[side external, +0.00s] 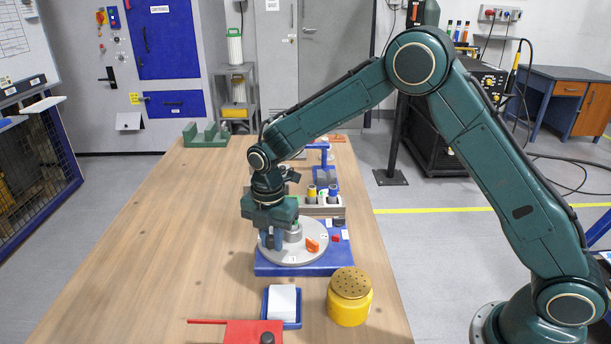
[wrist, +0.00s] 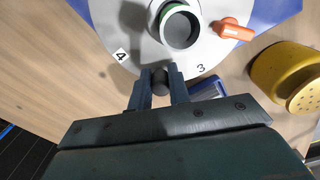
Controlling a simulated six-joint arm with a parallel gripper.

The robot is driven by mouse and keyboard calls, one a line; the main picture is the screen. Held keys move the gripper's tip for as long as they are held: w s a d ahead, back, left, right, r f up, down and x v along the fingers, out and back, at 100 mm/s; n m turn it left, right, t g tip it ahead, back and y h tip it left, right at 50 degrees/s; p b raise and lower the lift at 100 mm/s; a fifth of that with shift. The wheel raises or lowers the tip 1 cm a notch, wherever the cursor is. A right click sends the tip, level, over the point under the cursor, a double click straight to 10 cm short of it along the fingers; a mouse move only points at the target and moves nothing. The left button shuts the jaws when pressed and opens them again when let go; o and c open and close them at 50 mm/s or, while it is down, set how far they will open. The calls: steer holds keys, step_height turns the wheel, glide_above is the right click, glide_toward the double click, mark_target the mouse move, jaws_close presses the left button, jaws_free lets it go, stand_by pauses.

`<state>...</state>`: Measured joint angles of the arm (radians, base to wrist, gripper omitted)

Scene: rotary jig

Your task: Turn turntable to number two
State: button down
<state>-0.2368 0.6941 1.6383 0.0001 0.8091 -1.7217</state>
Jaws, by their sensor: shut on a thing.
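The turntable (side external: 300,254) is a light grey disc on a blue base (side external: 343,262). It also fills the top of the wrist view (wrist: 222,55). There, number labels four (wrist: 120,55) and three (wrist: 200,68) show near its rim, on either side of my gripper. Number two cannot be made out. My gripper (wrist: 160,85) is shut on a dark round knob (wrist: 160,76) at the disc's rim. In the side view my gripper (side external: 264,242) is low at the turntable's left side, and the knob is hidden. A grey cup with a green ring (wrist: 180,26) stands on the disc beside an orange part (wrist: 232,29).
A yellow container with a perforated lid (side external: 350,295) stands in front of the turntable. Left of it are a blue tray with a white block (side external: 283,303) and a red piece (side external: 252,332). A rack with coloured-topped cylinders (side external: 322,207) stands behind.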

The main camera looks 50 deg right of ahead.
stand_by(0.4)
steer(key=c, duration=1.3)
jaws_free()
steer(key=shift+r, duration=0.1)
step_height(320, 180, up, 14)
steer(key=shift+f, duration=0.15)
